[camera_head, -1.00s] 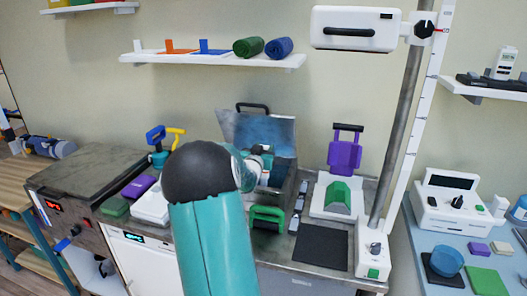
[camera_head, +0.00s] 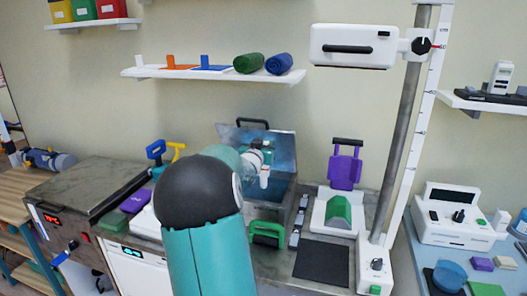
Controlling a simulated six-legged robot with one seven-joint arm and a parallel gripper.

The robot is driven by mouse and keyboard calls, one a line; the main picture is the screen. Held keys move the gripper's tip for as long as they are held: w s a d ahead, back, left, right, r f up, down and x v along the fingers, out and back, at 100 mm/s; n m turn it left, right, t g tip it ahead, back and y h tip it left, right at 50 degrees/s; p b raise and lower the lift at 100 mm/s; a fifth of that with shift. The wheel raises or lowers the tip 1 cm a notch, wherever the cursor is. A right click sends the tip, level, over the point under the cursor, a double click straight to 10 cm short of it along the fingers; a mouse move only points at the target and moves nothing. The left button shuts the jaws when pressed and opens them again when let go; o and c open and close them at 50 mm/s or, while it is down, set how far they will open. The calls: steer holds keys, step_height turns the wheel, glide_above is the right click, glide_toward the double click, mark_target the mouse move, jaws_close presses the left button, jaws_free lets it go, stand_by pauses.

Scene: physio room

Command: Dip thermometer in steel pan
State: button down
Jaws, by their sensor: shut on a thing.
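The steel pan (camera_head: 291,212) stands on the counter behind my arm, its raised lid (camera_head: 232,136) with a black handle at the back. Blue shows inside the lid area. My gripper (camera_head: 262,160) is over the pan, mostly hidden behind my teal and black arm. It is shut on a small white stick-like thing, apparently the thermometer (camera_head: 264,179), which hangs down in front of the blue. My arm hides the pan's left part. I cannot tell whether the thermometer's tip touches anything inside.
A green-handled block (camera_head: 267,235) stands in front of the pan. A purple clamp-like thing (camera_head: 345,168), a green wedge (camera_head: 338,209) and a black mat (camera_head: 322,260) are to the right, beside a tall pole (camera_head: 400,130). A shelf (camera_head: 215,74) hangs above.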

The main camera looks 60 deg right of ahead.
steer(key=shift+r, duration=2.1)
steer(key=shift+a, duration=0.1)
